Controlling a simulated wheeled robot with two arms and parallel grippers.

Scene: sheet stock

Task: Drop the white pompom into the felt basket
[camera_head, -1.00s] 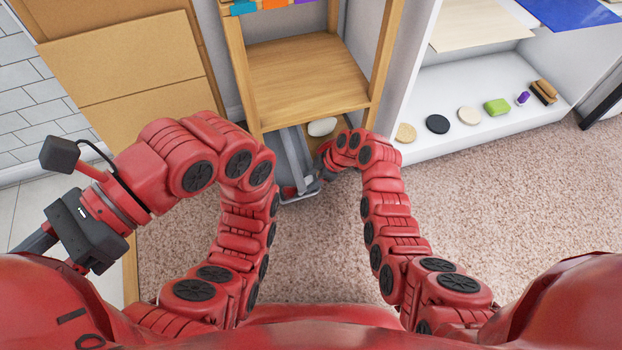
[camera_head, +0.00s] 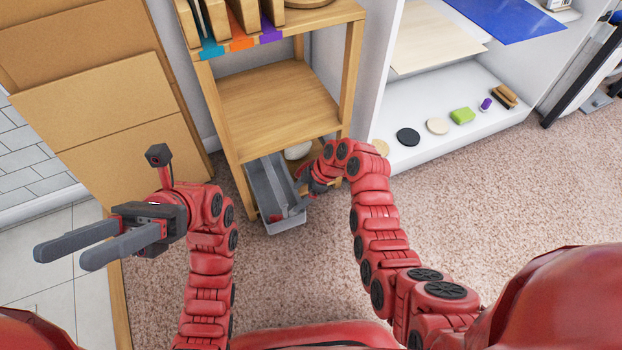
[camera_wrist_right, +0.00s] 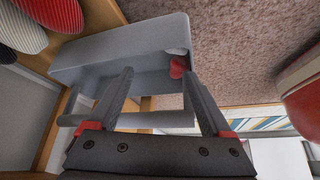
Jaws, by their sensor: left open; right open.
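A grey open-topped bin (camera_head: 262,192), possibly the felt basket, stands at the foot of the wooden shelf unit. It also shows in the right wrist view (camera_wrist_right: 115,45), with a small red thing and a whitish bit at its end. A white rounded thing (camera_head: 298,151) lies beside it under the shelf, partly hidden by my right arm; I cannot tell whether it is the pompom. My right gripper (camera_wrist_right: 158,75) is open, its fingers pointing at the bin, with nothing clearly between them. My left gripper (camera_head: 60,257) is open and empty over the tiles at left.
The wooden shelf unit (camera_head: 275,105) stands close above the bin. Brown boards (camera_head: 125,120) lean at left. The carpet (camera_head: 300,265) between my arms is clear.

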